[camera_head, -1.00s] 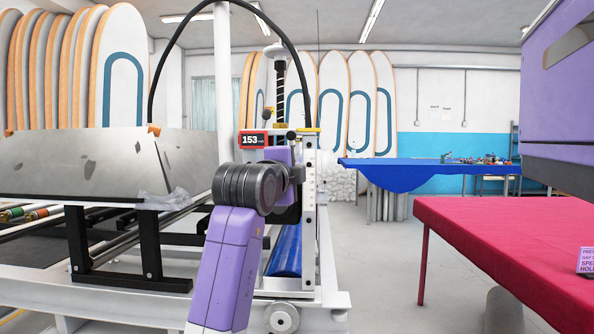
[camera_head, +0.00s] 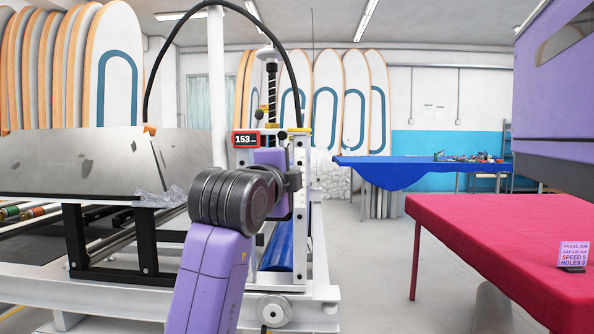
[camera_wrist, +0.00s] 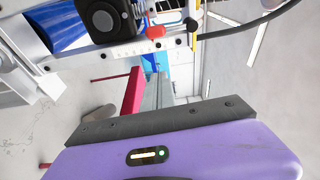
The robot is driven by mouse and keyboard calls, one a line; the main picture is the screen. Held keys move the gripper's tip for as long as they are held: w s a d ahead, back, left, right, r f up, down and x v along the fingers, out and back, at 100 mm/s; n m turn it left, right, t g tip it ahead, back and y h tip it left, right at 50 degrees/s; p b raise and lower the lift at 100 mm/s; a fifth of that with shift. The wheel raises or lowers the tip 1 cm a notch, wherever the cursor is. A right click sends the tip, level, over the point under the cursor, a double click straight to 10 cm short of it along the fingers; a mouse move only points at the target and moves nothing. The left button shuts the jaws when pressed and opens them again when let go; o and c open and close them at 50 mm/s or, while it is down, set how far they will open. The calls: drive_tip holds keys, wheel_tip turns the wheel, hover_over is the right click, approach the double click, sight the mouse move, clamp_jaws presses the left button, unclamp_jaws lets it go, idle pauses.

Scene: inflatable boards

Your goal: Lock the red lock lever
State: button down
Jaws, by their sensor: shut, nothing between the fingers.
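The red lock lever (camera_wrist: 155,31) shows in the wrist view as a small red piece on the white rail (camera_wrist: 110,50) of the machine, at the top middle. I cannot make it out in the head view, where my arm covers part of the machine post.
A red-framed display (camera_head: 246,140) reads 153 beside the post. A black knob (camera_wrist: 103,20) and blue roller (camera_wrist: 58,25) lie near the lever. A red-covered table (camera_head: 500,235) stands right; a blue-covered table (camera_head: 400,168) stands behind. Open floor lies between.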

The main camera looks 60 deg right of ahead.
drive_tip(key=shift+s+a, duration=0.2)
drive_tip(key=shift+a, duration=0.75)
